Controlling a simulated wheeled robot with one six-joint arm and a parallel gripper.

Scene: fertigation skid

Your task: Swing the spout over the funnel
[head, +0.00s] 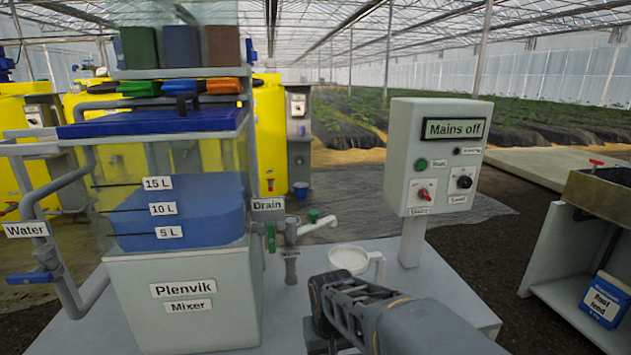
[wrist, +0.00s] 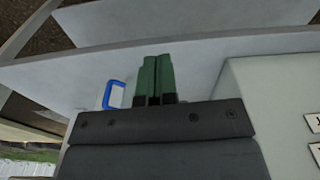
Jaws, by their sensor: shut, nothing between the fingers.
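In the head view, a pale pipe that looks like the spout (head: 318,226) sticks out to the right from the drain fitting, with a green knob on top. A short grey vertical piece (head: 291,262) stands below the fitting; I cannot tell if it is the funnel. In the head view my arm hides the fingers.
The Plenvik mixer (head: 188,300) stands at left on the grey bench, with blue liquid in its tank. The "Mains off" control box (head: 436,158) stands on a post at right. A root feed container (head: 606,298) is at far right.

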